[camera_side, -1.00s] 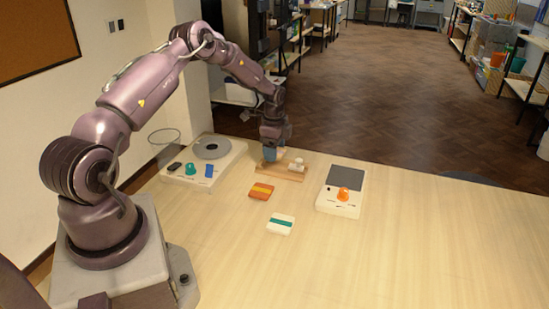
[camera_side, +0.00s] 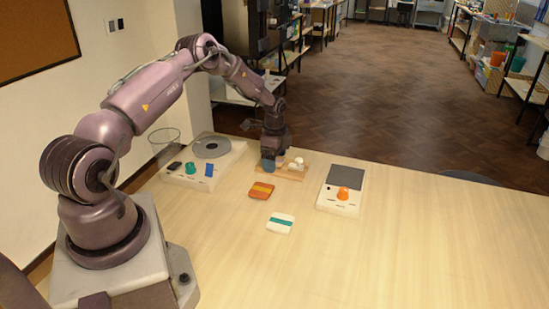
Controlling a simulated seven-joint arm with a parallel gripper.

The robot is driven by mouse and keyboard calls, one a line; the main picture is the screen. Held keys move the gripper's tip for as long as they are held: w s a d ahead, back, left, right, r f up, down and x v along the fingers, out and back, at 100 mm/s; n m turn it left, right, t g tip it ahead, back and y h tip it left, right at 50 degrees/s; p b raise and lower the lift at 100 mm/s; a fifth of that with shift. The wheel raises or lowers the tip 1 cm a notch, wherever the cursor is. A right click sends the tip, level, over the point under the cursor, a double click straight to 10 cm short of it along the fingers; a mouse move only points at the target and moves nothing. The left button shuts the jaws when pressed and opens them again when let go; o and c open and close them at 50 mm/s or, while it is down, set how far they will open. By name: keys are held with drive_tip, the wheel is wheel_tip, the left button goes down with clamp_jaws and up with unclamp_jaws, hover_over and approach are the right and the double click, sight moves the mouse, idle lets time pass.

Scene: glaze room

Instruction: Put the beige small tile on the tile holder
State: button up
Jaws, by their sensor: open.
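A low wooden holder (camera_side: 292,176) lies near the far edge of the table. Small pale, off-white to beige pieces (camera_side: 298,162) stand on or just behind it, to the right of my gripper; I cannot tell which of them is the beige small tile. My gripper (camera_side: 268,168) points down at the holder's left end, with its jaws open. The fingertips are small and dark here, and I cannot tell whether they touch the holder.
An orange block with a yellow stripe (camera_side: 261,190) and a white block with a teal stripe (camera_side: 280,222) lie in front. A white board with a grey disc (camera_side: 211,147) is left. A white board with an orange knob (camera_side: 343,194) is right. The near right table is clear.

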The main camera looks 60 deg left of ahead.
wheel_tip(320, 180, up, 13)
drive_tip(key=s+d+r+n+t+y, duration=0.2)
drive_tip(key=s+d+r+n, duration=0.1)
drive_tip(key=d+r, duration=1.2)
drive_tip(key=s+d+r+n+t, duration=0.1)
drive_tip(key=s+d+r+n, duration=0.1)
drive_tip(key=s+d+r, duration=0.55)
drive_tip(key=s+d+n+t+h, duration=0.1)
drive_tip(key=s+d+n, duration=0.1)
drive_tip(key=s, duration=0.4)
drive_tip(key=s+d+f+n+t+h, duration=0.1)
drive_tip(key=s+d+n, duration=0.1)
drive_tip(key=s+d, duration=0.2)
drive_tip(key=s, duration=0.3)
drive_tip(key=shift+d+f+t, duration=0.2)
drive_tip(key=shift+d+t, duration=0.1)
